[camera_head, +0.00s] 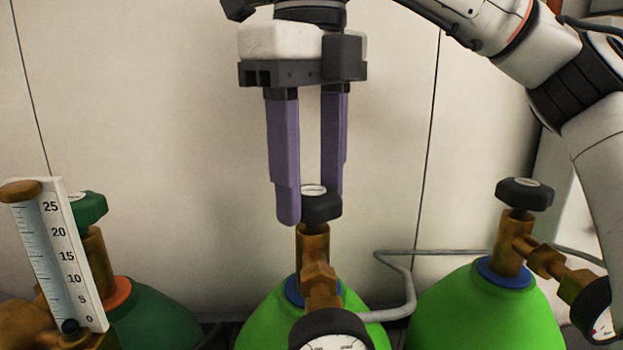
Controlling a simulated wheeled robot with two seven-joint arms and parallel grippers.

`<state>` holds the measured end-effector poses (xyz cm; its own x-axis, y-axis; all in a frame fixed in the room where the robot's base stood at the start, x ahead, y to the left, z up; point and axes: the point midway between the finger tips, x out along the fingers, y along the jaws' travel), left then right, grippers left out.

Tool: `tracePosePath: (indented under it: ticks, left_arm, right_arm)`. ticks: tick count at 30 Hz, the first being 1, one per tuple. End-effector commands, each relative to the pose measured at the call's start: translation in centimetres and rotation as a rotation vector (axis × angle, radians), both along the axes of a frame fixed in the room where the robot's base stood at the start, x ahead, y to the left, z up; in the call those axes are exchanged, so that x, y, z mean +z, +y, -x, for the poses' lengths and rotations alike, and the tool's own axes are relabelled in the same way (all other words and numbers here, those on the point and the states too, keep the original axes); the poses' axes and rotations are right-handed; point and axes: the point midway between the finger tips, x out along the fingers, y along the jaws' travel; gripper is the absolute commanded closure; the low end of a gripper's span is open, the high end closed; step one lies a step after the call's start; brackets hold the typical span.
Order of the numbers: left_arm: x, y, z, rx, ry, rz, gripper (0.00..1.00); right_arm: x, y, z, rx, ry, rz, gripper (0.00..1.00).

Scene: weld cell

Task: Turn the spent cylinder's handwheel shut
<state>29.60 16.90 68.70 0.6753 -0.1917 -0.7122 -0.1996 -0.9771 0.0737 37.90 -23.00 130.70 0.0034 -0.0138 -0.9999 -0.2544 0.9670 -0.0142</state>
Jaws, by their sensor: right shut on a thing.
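My right gripper (311,205) comes down from above with two purple fingers. It is shut on the black handwheel (322,209) of the middle bright green cylinder (262,326), one finger on each side. The left finger hides part of the wheel's near left edge, and the wheel partly hides the right fingertip. The wheel sits upright on a brass valve (313,245) above a blue collar. A round gauge (335,328) in front is cut off by the lower edge, so its reading cannot be told. My left gripper is not in view.
A second bright green cylinder (480,315) with a black handwheel (525,194) stands at right. A dark green cylinder (150,322) with a green handwheel (90,207) and a flow meter (62,255) stands at left. A grey pipe (408,280) runs between the green cylinders. A pale wall is behind.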

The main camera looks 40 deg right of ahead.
Motion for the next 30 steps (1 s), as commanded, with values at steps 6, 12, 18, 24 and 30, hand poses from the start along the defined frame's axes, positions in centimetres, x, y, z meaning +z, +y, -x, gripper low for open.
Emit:
tracePosePath:
  ticks: [6,12,18,24,30]
  left_arm:
    - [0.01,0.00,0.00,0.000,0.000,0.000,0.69]
    - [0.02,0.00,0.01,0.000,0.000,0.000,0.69]
    - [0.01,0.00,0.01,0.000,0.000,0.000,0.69]
    - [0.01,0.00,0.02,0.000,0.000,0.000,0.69]
    - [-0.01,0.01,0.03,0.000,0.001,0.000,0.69]
  right_arm:
    - [0.07,-0.04,-0.02,-0.036,-0.002,0.001,0.76]
    - [0.07,-0.04,-0.03,-0.041,-0.002,0.001,0.76]
    - [0.07,-0.04,-0.03,-0.042,-0.002,0.001,0.76]
    - [0.05,-0.04,-0.02,-0.039,-0.002,0.001,0.35]
    - [0.06,-0.02,-0.01,-0.038,-0.001,0.000,0.35]
